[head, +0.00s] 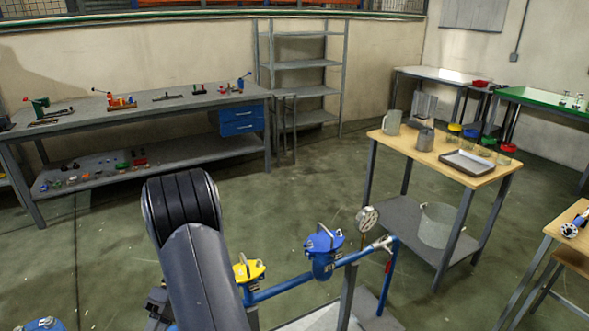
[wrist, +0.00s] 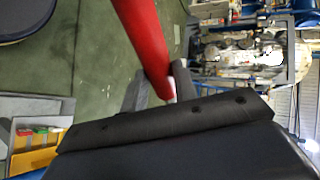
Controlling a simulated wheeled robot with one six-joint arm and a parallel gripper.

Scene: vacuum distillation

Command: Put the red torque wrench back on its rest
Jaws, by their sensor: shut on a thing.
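The red torque wrench (wrist: 143,40) shows in the wrist view as a thick red bar running from the top edge down to my gripper (wrist: 160,88). My gripper's grey fingers are shut on its lower end, one on each side. The far end of the wrench is outside the wrist view. In the head view my arm fills the lower middle and hides the gripper, and I cannot make out the wrench. I cannot identify its rest in either view.
A blue pipe rig with a blue valve (head: 323,252), a yellow-capped part (head: 248,270) and a gauge (head: 367,219) stands close to my arm. A wooden table (head: 393,146) with jars and a tray is at right. A grey workbench (head: 140,112) is at back left. Open floor lies between.

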